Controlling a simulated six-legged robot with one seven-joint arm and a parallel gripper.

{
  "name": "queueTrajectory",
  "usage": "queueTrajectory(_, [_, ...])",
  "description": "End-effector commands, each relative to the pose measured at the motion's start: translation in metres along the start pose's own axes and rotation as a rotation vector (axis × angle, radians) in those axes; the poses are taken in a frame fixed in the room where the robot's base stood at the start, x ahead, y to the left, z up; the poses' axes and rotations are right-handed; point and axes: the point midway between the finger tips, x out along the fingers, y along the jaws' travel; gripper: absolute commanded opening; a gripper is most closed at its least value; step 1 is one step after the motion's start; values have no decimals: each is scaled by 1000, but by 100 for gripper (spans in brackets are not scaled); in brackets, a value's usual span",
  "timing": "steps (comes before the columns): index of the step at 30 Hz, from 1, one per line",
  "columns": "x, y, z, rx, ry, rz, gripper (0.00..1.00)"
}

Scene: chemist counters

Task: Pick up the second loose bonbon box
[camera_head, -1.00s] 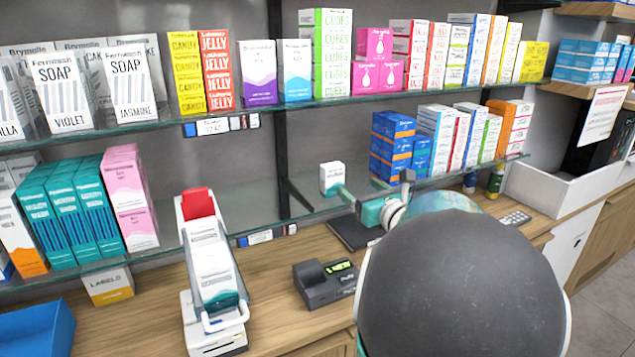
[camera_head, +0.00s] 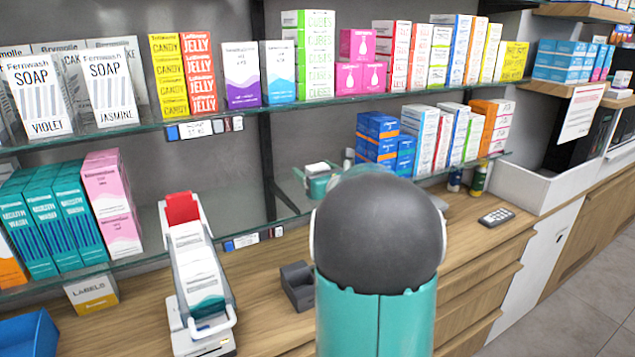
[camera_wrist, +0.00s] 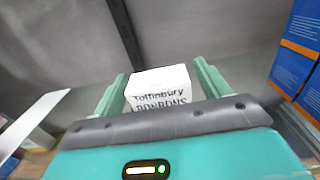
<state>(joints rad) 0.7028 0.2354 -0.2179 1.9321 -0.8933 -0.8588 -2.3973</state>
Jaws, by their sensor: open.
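The bonbon box (camera_wrist: 158,88) is small and white, with dark "BONBONS" lettering, and sits between my fingers in the wrist view. In the head view the box (camera_head: 318,167) shows over the lower glass shelf, partly hidden by my gripper. My gripper (camera_wrist: 160,78) is open, with one teal finger on each side of the box; the left finger is very close to it and a gap shows on the right. The gripper (camera_head: 317,178) also shows small in the head view, with my arm in front.
Blue boxes (camera_head: 383,140) stand right of the bonbon box, and also show at the right in the wrist view (camera_wrist: 298,50). The upper glass shelf (camera_head: 350,100) runs above. A dark upright post (camera_head: 267,160) stands behind. A label dispenser (camera_head: 197,275) stands on the counter at left.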

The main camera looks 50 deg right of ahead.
Motion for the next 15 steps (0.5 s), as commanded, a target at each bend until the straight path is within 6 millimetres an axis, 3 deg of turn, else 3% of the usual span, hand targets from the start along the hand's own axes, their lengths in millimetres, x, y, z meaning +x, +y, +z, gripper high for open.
queueTrajectory(8, [6, -1, 0, 0, 0, -1, 75])
queueTrajectory(15, [6, -1, 0, 0, 0, -1, 32])
